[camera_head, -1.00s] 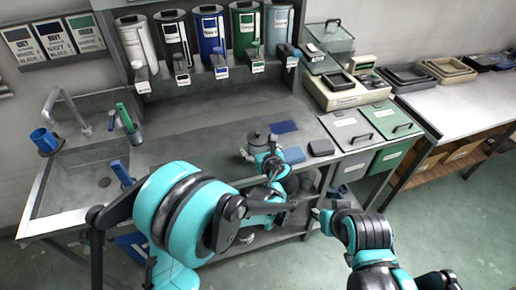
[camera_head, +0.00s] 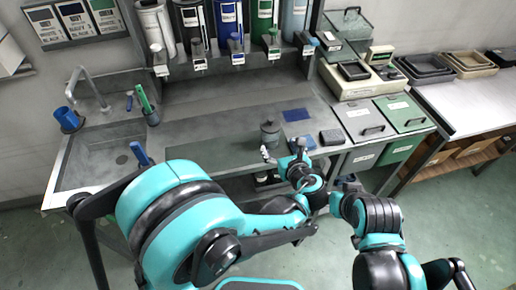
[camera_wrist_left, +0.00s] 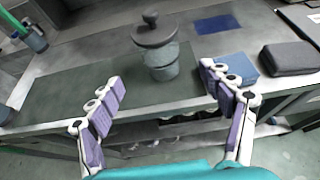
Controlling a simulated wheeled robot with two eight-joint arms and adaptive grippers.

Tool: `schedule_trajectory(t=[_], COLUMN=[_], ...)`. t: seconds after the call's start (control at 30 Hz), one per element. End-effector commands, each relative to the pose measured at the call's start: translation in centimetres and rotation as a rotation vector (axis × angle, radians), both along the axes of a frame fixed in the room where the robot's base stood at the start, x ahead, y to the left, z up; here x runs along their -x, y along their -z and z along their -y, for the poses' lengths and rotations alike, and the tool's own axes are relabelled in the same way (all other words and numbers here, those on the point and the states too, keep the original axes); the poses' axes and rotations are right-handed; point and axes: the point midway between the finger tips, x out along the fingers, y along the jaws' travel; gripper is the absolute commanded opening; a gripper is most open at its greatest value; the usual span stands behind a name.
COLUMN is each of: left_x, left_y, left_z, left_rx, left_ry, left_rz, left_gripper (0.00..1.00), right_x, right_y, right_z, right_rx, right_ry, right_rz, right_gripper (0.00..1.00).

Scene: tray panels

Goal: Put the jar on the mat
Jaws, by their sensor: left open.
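The jar (camera_head: 270,133) is a grey vessel with a wide dark lid and knob, upright on the counter. It also shows in the left wrist view (camera_wrist_left: 164,60). A flat dark blue mat (camera_head: 297,115) lies behind and right of the jar, and shows in the left wrist view too (camera_wrist_left: 218,24). My left gripper (camera_head: 283,152) is open and empty at the counter's front edge. In the wrist view its fingers (camera_wrist_left: 161,76) are spread wide, with the jar beyond and between them, apart from both. My right arm is at the lower right, but I make out no right gripper.
A blue block (camera_head: 304,142) and a dark grey block (camera_head: 331,137) sit right of the jar, close to my left gripper. A sink with a blue cup (camera_head: 67,119) is at the left. Lidded bins (camera_head: 362,120) stand at the right. The counter left of the jar is clear.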

Motion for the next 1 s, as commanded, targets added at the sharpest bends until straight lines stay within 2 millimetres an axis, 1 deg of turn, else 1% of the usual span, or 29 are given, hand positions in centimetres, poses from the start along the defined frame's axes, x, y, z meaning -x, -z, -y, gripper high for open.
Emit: schedule_trajectory(t=[0.1, 0.17, 0.27, 0.37, 0.4, 0.47, 0.5, 0.57, 0.6, 0.67, 0.7, 0.8, 0.83, 0.9, 1.0], left_x=[0.1, 0.1, 0.3, 1.4, 2.1, 3.6, 4.7, 6.6, 7.9, 9.9, 11.3, 14.2, 14.9, 16.2, 17.5], left_y=[0.0, -0.2, -0.7, -1.5, -1.8, -2.2, -2.5, -2.8, -2.9, -3.1, -3.2, -3.3, -3.4, -3.4, -3.4], left_z=[-0.1, -0.6, -3.1, -7.3, -9.2, -11.9, -13.5, -15.6, -16.9, -18.4, -19.2, -20.5, -20.7, -21.1, -21.2], left_rx=[0.004, 0.033, 0.17, 0.433, 0.563, 0.766, 0.902, 1.102, 1.235, 1.43, 1.554, 1.829, 1.899, 2.037, 2.168], left_ry=[-0.004, -0.022, -0.111, -0.289, -0.383, -0.538, -0.644, -0.809, -0.922, -1.095, -1.208, -1.467, -1.534, -1.669, -1.803], left_rz=[-0.001, -0.002, -0.01, -0.014, -0.011, 0.002, 0.016, 0.042, 0.066, 0.106, 0.136, 0.215, 0.238, 0.285, 0.33], left_gripper=[0.79, 0.79, 0.79, 0.79, 0.79, 0.79, 0.79, 0.79, 0.79, 0.79, 0.79, 0.79, 0.79, 0.79, 0.79], right_x=[0.0, 0.0, 0.0, 0.0, 0.0, 0.0, 0.0, 0.0, 0.0, 0.0, 0.0, 0.0, 0.0, 0.0, 0.0], right_y=[0.0, 0.0, 0.0, 0.0, 0.0, 0.0, 0.0, 0.0, 0.0, 0.0, 0.0, 0.0, 0.0, 0.0, 0.0], right_z=[0.0, 0.0, 0.0, 0.0, 0.0, 0.0, 0.0, 0.0, 0.0, 0.0, 0.0, 0.0, 0.0, 0.0, 0.0], right_rx=[0.0, 0.0, 0.0, 0.0, 0.0, 0.0, 0.0, 0.0, 0.0, 0.0, 0.0, 0.0, 0.0, 0.0, 0.0], right_ry=[0.0, 0.0, 0.0, 0.0, 0.0, 0.0, 0.0, 0.0, 0.0, 0.0, 0.0, 0.0, 0.0, 0.0, 0.0], right_rz=[0.0, 0.0, 0.0, 0.0, 0.0, 0.0, 0.0, 0.0, 0.0, 0.0, 0.0, 0.0, 0.0, 0.0, 0.0], right_gripper=[0.31, 0.31, 0.31, 0.31, 0.31, 0.31, 0.31, 0.31, 0.31, 0.31, 0.31, 0.31, 0.31, 0.31, 0.31])
